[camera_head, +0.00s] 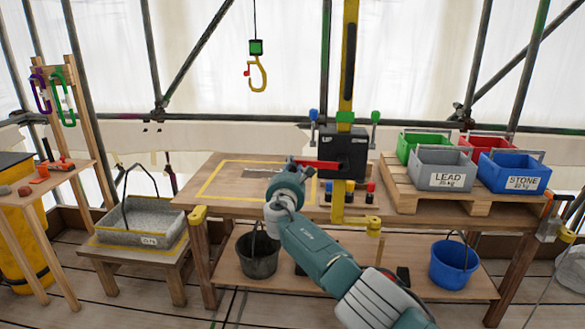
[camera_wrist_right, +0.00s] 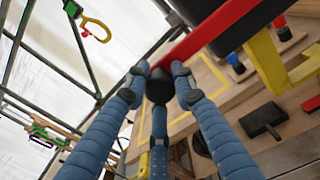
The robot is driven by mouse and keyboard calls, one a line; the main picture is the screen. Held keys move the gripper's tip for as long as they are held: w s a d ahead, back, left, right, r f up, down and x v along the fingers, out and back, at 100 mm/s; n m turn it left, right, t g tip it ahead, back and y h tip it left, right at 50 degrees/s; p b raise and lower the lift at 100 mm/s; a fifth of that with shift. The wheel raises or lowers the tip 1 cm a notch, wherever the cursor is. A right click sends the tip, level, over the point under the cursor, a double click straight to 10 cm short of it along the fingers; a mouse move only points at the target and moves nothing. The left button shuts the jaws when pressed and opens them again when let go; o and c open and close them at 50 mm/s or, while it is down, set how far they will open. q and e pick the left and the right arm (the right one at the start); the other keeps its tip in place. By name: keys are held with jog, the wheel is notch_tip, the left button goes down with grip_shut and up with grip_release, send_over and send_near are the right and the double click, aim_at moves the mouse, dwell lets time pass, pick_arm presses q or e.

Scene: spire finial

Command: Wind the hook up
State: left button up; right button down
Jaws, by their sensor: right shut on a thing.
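The yellow hook (camera_head: 258,75) hangs empty on a thin cable below a green block (camera_head: 256,47), high above the bench; it also shows in the right wrist view (camera_wrist_right: 97,28). The black winch box (camera_head: 343,150), marked UP, sits on the yellow post (camera_head: 348,70). Its red crank arm (camera_head: 318,164) points left, roughly level. My right gripper (camera_head: 291,166) is at the crank's left end. In the right wrist view its blue fingers close around the black crank knob (camera_wrist_right: 159,88) under the red arm. My left gripper is not in view.
The wooden bench (camera_head: 190,197) carries a yellow-taped square. A pallet (camera_head: 430,202) at right holds grey LEAD (camera_head: 447,172), blue STONE (camera_head: 514,172), green and red bins. Buckets sit on the lower shelf.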

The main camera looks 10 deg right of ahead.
jog(key=shift+d+f, duration=0.15)
jog(key=shift+f, duration=0.15)
jog(key=c, duration=1.4)
grip_release()
jog(key=shift+c, duration=0.2)
jog(key=shift+s+a, duration=0.25)
jog(key=v, duration=1.1)
jog(key=shift+s, duration=0.2)
jog(key=shift+d, duration=0.15)
